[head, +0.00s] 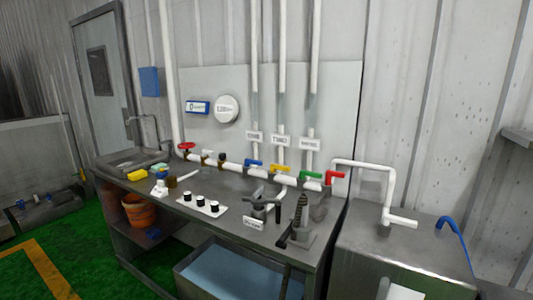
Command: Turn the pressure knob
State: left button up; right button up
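No control is readably labelled as the pressure knob, so I cannot tell which one it is. A white plate (187,197) with three dark-topped white knobs (201,202) lies on the front of the metal bench. A red round handwheel (186,146) sits on the left end of the white pipe. Blue (254,163), yellow (283,168), green (311,174) and red (336,175) handles stand along the pipe to the right. A white round gauge (227,108) hangs on the wall panel. Neither of my grippers is in view.
The metal bench (238,178) has a sink (132,160) at its left end. Dark upright fittings (299,218) stand near its right end. An orange pot (137,212) sits on the lower shelf. A metal tank (400,245) stands at right. Green floor lies open at front left.

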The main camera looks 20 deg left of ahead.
aim_at(222, 155)
jog(key=i+j+z, duration=0.1)
jog(key=j+z, duration=0.3)
jog(key=j, duration=0.2)
jog(key=j+z, duration=0.4)
jog(key=j, duration=0.2)
jog(key=j+z, duration=0.45)
jog(key=j, duration=0.2)
jog(key=k, duration=0.05)
